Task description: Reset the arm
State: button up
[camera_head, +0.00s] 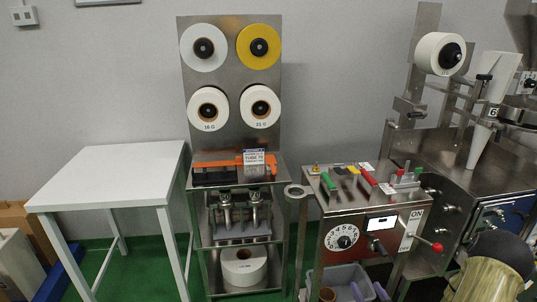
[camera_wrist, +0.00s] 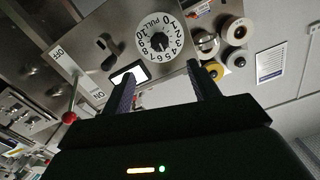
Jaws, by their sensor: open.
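My gripper (camera_wrist: 161,69) shows in the wrist view with its two dark fingers spread apart. It is open, and nothing is between the fingers. It faces a steel control box (camera_head: 344,208) with a numbered dial; the dial (camera_wrist: 160,40) appears upside down beyond the fingertips in the wrist view. The fingers look apart from the panel, but the exact distance cannot be told. I cannot make out the gripper's fingers in the head view.
A red-knobbed lever (camera_head: 437,247) sticks out at the box's right. A steel machine (camera_head: 470,170) stands behind it on the right. A steel rack with paper rolls (camera_head: 229,85) stands in the middle. An empty white table (camera_head: 110,175) is on the left.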

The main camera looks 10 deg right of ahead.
jog(key=w+a+r+n+g, duration=0.1)
jog(key=w+a+n+g, duration=0.25)
jog(key=a+g, duration=0.45)
jog(key=s+a+r+m+g+h, duration=0.1)
jog(key=s+a+r+g, duration=0.75)
jog(key=s, duration=0.55)
notch_tip(320, 180, up, 14)
jog(key=a+t+p, duration=0.1)
jog(key=p, duration=1.2)
jog(key=shift+w+a, duration=0.25)
jog(key=shift+w, duration=0.05)
jog(key=shift+o, duration=0.4)
jog(key=shift+f+t, duration=0.1)
jog(key=shift+t, duration=0.15)
